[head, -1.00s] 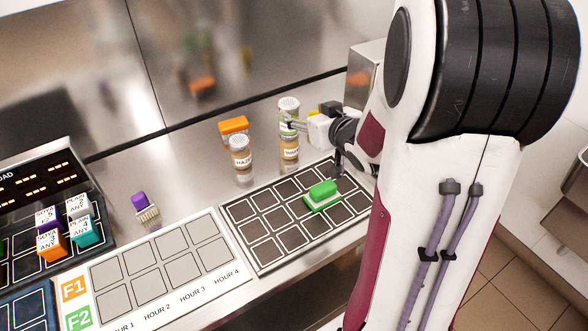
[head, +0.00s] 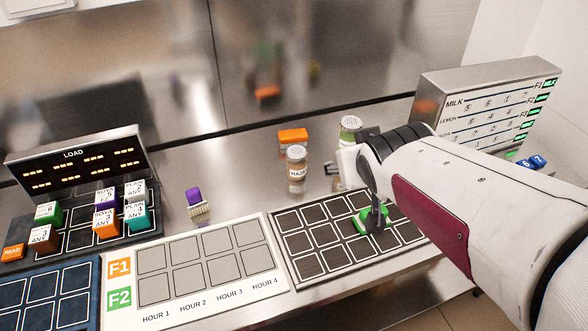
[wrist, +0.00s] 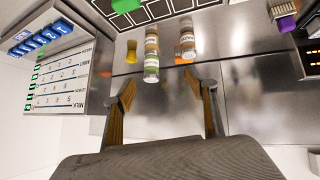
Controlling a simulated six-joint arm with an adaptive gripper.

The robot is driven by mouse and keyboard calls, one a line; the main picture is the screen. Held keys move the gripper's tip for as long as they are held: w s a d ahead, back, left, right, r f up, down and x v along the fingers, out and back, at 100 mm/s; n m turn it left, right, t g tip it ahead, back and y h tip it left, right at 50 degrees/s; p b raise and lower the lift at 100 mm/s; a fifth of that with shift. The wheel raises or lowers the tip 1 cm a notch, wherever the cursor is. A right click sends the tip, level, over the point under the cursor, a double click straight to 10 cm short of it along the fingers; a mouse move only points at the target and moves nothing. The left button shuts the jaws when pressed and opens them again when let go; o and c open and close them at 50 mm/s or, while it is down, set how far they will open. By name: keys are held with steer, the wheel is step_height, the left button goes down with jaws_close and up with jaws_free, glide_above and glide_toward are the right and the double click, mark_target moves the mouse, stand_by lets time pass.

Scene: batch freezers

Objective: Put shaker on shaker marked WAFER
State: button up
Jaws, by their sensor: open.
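The shaker with a green band and pale lid (head: 350,124) rises behind my gripper in the head view. In the wrist view it (wrist: 151,66) appears upright on top of a brown-filled shaker (wrist: 151,40), making one tall column. The lower shaker's label is not readable, and my gripper hides it in the head view. A separate shaker labelled HAZEL (head: 297,172) stands to the left; it also shows in the wrist view (wrist: 187,42). My gripper (wrist: 160,80) is open, its fingers apart, with the column beyond and between them, apparently not touching.
An orange-topped container (head: 293,138) stands behind HAZEL. A green-topped block (head: 362,222) lies on the dark grid tray (head: 300,241), partly behind my gripper. A purple-handled brush (head: 195,200) is left. A MILK panel (head: 480,105) stands right. Steel counter between is clear.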

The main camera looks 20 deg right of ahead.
steer(key=s+a+n+g+y, duration=0.1)
steer(key=s+a+g+y, duration=0.2)
steer(key=s+a, duration=0.8)
steer(key=s, duration=0.4)
steer(key=shift+a+f+n, duration=0.35)
steer(key=shift+f+n, duration=0.05)
